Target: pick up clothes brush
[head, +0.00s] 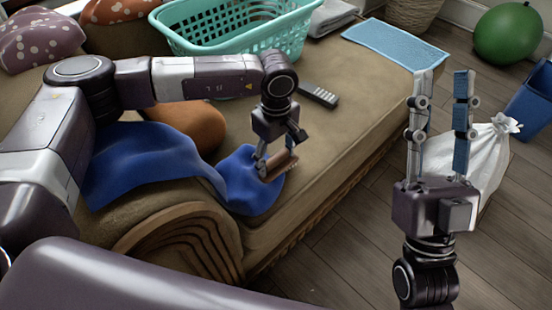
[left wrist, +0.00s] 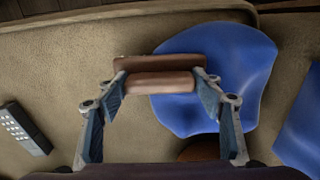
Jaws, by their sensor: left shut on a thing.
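The clothes brush (head: 281,168) is brown and lies between the fingers of my left gripper (head: 279,150), above or on the edge of a blue cloth on the sofa. In the left wrist view the brush (left wrist: 160,82) spans crosswise between the two fingertips, and the left gripper (left wrist: 162,80) is shut on it. I cannot tell whether the brush still touches the cloth. My right gripper (head: 440,85) is open and empty, pointing up to the right of the sofa, in front of a white bag.
A blue cloth (head: 150,165) drapes over the sofa (head: 335,135) near its curved arm. A black remote (head: 319,95), a teal basket (head: 235,40) and a light blue folded towel (head: 395,43) are on the seat. The white bag (head: 485,155) stands on the wooden floor.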

